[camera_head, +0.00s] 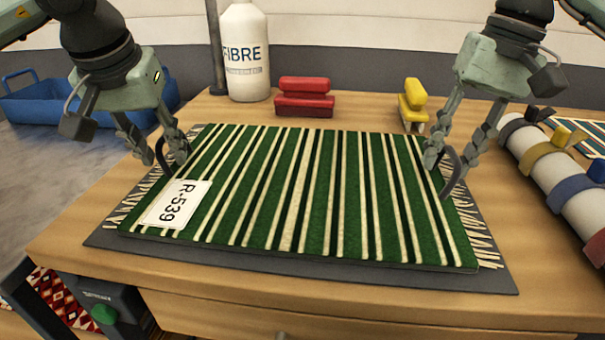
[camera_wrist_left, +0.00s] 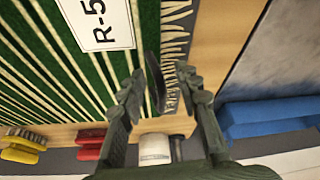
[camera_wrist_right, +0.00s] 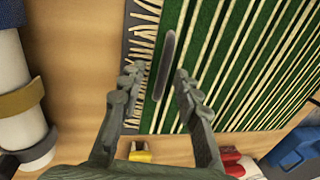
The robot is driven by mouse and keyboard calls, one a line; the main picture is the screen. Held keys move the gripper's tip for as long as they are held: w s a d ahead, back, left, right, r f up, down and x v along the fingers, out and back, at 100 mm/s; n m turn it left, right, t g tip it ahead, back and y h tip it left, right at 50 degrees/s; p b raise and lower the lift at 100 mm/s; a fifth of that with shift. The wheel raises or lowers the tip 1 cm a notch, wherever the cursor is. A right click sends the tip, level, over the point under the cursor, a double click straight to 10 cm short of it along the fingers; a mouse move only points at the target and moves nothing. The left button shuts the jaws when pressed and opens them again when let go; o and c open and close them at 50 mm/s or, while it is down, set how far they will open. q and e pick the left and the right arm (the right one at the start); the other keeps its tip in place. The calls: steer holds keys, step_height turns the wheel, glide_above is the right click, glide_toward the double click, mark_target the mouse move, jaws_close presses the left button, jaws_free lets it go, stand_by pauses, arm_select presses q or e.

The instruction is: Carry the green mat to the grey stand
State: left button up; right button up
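The green mat (camera_head: 318,190), striped cream and black with fringed ends and a white R-539 label (camera_head: 178,205), lies flat on a dark grey sheet (camera_head: 300,270) on the wooden table. Dark loop handles stand at its left end (camera_wrist_left: 154,80) and right end (camera_wrist_right: 164,66). My left gripper (camera_head: 165,157) is open, its fingers on either side of the left handle with gaps showing. My right gripper (camera_head: 449,163) is open, its fingers on either side of the right handle, also with gaps. I cannot make out a separate grey stand.
Behind the mat are a white FIBRE bottle (camera_head: 245,55), red brushes (camera_head: 305,98) and a yellow brush (camera_head: 413,105). A white roller with coloured bands (camera_head: 575,187) lies at right. A blue tub (camera_head: 40,104) stands beyond the table's left edge.

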arm_select(q)
jaws_close()
arm_select(e)
jaws_close()
arm_select(q)
steer(key=shift+r, duration=0.1)
